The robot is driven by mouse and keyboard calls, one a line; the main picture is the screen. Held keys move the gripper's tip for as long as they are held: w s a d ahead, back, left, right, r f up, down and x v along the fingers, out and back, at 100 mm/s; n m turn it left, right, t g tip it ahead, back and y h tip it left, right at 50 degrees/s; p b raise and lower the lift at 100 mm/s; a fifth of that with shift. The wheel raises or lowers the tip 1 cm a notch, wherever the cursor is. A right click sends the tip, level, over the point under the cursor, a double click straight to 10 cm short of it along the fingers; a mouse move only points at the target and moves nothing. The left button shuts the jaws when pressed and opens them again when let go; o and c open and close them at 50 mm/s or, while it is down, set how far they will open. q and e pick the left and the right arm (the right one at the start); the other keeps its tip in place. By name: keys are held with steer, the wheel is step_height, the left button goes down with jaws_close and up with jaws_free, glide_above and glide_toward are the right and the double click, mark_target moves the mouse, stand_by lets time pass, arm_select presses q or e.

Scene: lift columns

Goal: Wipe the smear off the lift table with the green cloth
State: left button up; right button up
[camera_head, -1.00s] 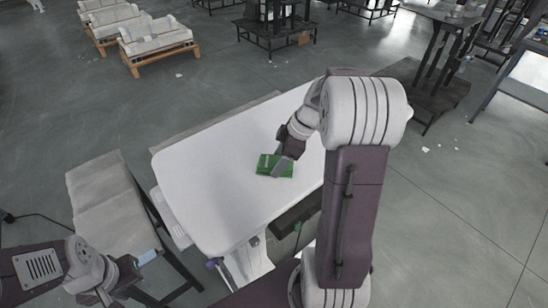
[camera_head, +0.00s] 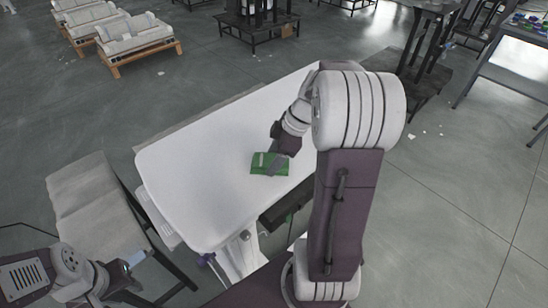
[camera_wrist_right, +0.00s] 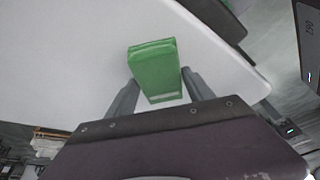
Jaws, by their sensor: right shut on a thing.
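The white lift table (camera_head: 200,165) stands in the middle of the head view. The green cloth (camera_head: 258,168) is a small folded pad at the table's near right edge. My right gripper (camera_head: 277,163) is shut on it from above. In the right wrist view the cloth (camera_wrist_right: 156,66) sits between the two grey fingers (camera_wrist_right: 160,82) over the white top. I cannot tell if it presses on the surface. No smear can be made out; my arm and the cloth hide part of the top. My left gripper (camera_head: 115,277) is low at the left, away from the table; its jaws are unclear.
A grey padded bench (camera_head: 95,205) stands left of the lift table. Several wooden-framed loungers (camera_head: 138,42) and a dark rack (camera_head: 257,25) stand farther back. A workbench (camera_head: 505,65) is at the right. The grey floor at the right is mostly clear.

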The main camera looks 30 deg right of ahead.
mark_target(241, 143)
steer(key=shift+w+a+p, duration=0.25)
steer(key=shift+w+p, duration=0.15)
steer(key=shift+w, duration=1.25)
steer(key=shift+w+a+p, duration=0.2)
steer(key=shift+w+p, duration=0.15)
steer(key=shift+w, duration=1.25)
steer(key=shift+w+a+r+p, duration=0.1)
steer(key=shift+w+p, duration=0.25)
steer(key=shift+w, duration=0.1)
steer(key=shift+w+a+p, duration=0.15)
steer(key=shift+w+p, duration=0.3)
steer(key=shift+w, duration=0.85)
steer(key=shift+w+a+p, duration=0.15)
steer(key=shift+w+p, duration=0.5)
steer(key=shift+w, duration=0.45)
steer(key=shift+w+a+f, duration=0.1)
steer(key=shift+w+f, duration=0.1)
steer(key=shift+w, duration=0.3)
step_height(241, 143, up, 6)
steer(key=p, duration=0.4)
steer(key=shift+w+p, duration=0.1)
steer(key=shift+p, duration=0.3)
